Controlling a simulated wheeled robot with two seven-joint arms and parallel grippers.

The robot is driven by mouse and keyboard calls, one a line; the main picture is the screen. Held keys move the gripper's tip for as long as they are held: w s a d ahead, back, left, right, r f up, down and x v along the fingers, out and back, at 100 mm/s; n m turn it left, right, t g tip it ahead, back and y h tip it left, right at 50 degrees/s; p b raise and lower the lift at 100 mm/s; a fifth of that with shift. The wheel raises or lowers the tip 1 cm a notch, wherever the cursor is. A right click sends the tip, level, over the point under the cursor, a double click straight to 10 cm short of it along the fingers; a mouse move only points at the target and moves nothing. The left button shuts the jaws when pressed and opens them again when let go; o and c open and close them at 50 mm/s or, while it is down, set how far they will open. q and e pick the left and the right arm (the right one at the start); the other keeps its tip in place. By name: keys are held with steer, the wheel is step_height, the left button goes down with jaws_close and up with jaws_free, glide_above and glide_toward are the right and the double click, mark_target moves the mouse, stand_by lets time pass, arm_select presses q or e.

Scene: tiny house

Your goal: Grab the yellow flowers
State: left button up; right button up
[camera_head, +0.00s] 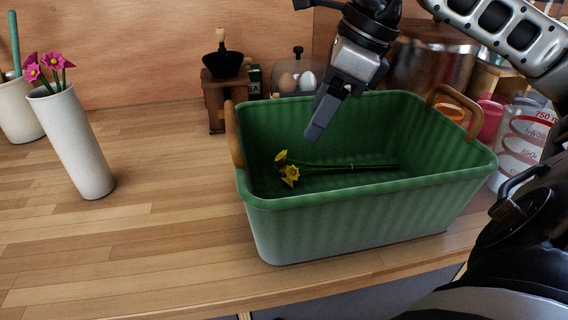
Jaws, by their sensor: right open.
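The yellow flowers (288,170) lie on their side inside a green ribbed basket (350,215). Their blooms are toward the basket's left end and their green stems run to the right. My right gripper (318,128) reaches in from the upper right and points down over the basket. Its fingertips are above the flowers, apart from them. It is open and holds nothing visible; the fingers overlap from this angle. My left gripper is not in view.
A white vase (75,145) with pink flowers (48,66) stands at the left. The wooden counter is clear at front left.

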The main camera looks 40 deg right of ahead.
mark_target(295, 161)
steer(key=p+x, duration=0.1)
steer(key=x, duration=0.9)
steer(key=shift+s+d+f, duration=0.2)
steer(key=shift+d+f, duration=0.1)
steer(key=shift+d, duration=0.1)
steer(key=shift+w+a+f, duration=0.25)
steer(key=shift+f, duration=0.25)
steer(key=c, duration=0.7)
